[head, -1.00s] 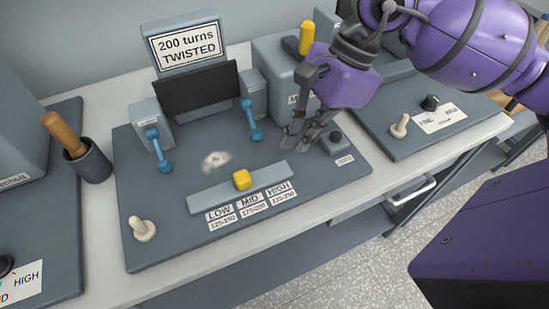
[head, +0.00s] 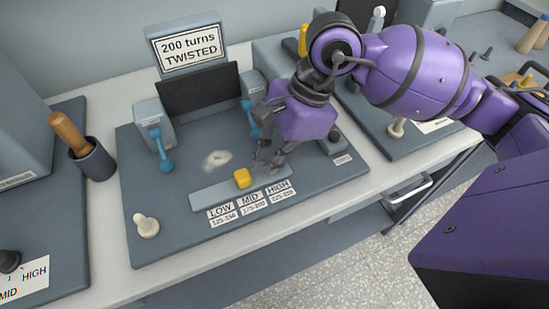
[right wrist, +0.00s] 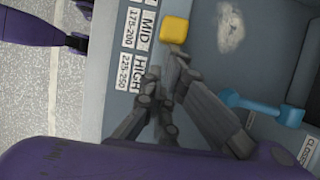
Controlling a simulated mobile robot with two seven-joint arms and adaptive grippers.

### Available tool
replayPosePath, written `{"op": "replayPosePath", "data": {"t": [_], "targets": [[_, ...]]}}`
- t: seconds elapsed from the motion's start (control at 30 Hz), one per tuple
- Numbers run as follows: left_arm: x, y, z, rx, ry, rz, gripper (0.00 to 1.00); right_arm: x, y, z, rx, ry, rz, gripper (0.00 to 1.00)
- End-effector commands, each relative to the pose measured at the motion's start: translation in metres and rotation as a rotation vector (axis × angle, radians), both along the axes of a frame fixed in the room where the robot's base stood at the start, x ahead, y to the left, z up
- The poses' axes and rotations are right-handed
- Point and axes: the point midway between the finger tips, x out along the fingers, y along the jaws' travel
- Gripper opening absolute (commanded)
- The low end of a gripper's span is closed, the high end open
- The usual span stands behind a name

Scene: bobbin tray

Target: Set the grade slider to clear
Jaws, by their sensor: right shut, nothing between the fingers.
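The slider's yellow knob (head: 242,178) sits about mid-way along its grey rail (head: 208,198), beside the MID label (head: 248,199). The LOW label (head: 220,211) is to its left and the HIGH label (head: 278,187) to its right. In the right wrist view the yellow knob (right wrist: 174,28) is level with MID. My right gripper (head: 264,168) is shut and empty, low over the rail on the HIGH side of the knob. Its fingertips (right wrist: 164,70) look close to the knob; contact cannot be told. My left gripper is not in view.
A sign reading "200 turns TWISTED" (head: 188,47) stands above a dark screen (head: 200,90). Blue levers (head: 163,152) flank it, one partly behind my gripper. A whitish fluffy patch (head: 216,159) lies behind the rail. A cream toggle (head: 147,226) stands at the front left.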

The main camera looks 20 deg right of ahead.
Motion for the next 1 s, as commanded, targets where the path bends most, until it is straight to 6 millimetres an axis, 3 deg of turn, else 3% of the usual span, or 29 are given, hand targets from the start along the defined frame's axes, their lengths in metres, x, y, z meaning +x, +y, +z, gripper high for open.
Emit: {"op": "replayPosePath", "data": {"t": [0.3, 0.43, 1.0], "targets": [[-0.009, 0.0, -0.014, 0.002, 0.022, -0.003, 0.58, -0.002, 0.066, -0.001, 0.005, 0.0, 0.009, 0.0], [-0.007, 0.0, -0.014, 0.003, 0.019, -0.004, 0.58, -0.003, 0.085, -0.001, 0.002, -0.001, 0.006, 0.0], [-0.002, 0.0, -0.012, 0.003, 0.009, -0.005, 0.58, -0.002, 0.089, 0.0, -0.002, -0.001, 0.002, 0.0]]}}
